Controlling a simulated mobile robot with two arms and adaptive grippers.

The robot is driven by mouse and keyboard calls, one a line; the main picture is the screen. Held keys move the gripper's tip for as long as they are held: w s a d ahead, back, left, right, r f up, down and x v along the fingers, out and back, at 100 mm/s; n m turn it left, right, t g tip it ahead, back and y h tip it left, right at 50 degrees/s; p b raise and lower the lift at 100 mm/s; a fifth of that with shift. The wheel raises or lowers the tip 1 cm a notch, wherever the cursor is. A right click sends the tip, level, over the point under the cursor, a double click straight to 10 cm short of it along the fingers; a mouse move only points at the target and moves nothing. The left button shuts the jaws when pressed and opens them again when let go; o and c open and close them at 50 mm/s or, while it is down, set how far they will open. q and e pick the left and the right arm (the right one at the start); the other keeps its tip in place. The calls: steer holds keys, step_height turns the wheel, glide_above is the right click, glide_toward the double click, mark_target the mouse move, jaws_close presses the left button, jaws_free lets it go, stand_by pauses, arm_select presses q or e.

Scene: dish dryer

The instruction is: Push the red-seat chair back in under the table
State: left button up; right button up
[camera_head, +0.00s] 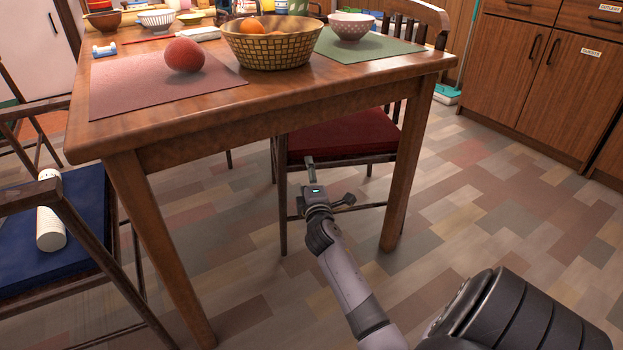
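The red-seat chair (345,137) stands at the table's far right side. Its red seat is partly under the wooden table (270,118), and its slatted back (415,18) rises beyond the tabletop. The tabletop and a table leg hide part of the chair. My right gripper (328,182) reaches in from the lower right, below the tabletop, in front of the chair's near seat edge and close to a chair leg. Its fingers are spread and hold nothing. I cannot tell whether it touches the chair. My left gripper is not in view.
A blue-seat chair (75,222) with a white bottle (50,220) on it stands at the left. The table carries a fruit basket (275,47), a red fruit (185,55) and a bowl (351,25). Wooden cabinets (560,70) line the right; the floor (500,190) before them is clear.

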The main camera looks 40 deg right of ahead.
steer(key=v, duration=0.5)
steer(key=shift+s+a, duration=0.1)
stand_by(0.4)
